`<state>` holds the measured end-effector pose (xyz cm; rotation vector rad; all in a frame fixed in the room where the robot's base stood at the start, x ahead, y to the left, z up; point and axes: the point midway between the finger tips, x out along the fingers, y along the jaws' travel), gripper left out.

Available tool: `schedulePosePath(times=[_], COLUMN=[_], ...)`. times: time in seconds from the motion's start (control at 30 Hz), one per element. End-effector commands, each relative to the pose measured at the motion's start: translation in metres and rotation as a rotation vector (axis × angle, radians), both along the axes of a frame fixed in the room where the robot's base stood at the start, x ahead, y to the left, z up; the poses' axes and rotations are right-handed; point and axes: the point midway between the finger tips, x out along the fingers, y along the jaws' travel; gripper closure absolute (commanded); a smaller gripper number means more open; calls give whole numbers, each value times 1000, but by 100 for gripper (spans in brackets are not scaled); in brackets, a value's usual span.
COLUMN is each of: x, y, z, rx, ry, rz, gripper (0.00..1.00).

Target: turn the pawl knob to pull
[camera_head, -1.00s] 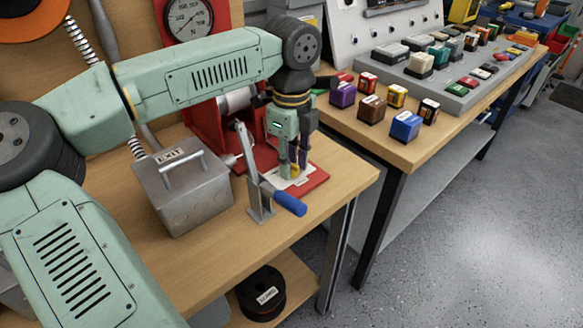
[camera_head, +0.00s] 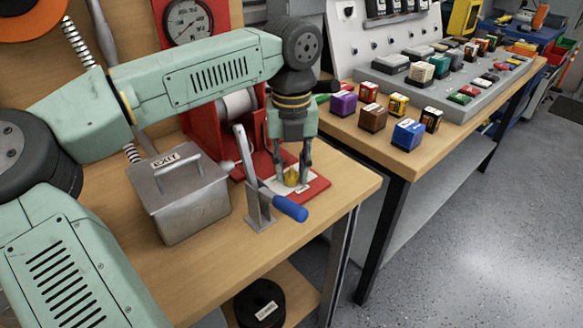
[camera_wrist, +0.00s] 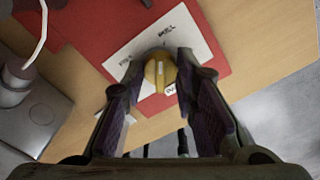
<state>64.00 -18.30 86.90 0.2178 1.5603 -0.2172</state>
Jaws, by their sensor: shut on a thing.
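The pawl knob (camera_wrist: 158,82) is yellow with a pale pointer line, on a white label card (camera_wrist: 200,42) on the red base plate (camera_wrist: 75,38). In the wrist view the line runs roughly up the picture. The card has words at its left, top and lower right, too small to read surely. In the head view the knob (camera_head: 291,177) shows between the fingertips. My gripper (camera_wrist: 161,66) points down over it, one finger on each side, shut on the knob.
A metal lever with a blue handle (camera_head: 290,208) stands just in front of the base plate. A grey EXIT box (camera_head: 180,200) is to its left. A red stand with a gauge (camera_head: 188,22) is behind. Coloured blocks (camera_head: 372,117) sit on the right bench.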

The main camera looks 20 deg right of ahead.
Motion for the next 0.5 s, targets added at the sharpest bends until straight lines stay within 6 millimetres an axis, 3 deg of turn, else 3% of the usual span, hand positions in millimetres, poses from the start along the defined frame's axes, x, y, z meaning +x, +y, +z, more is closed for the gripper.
schedulePosePath(times=[0.5], x=[1], y=[-1], z=[1], rx=[-4], ry=[-3], rz=[-172], gripper=[100])
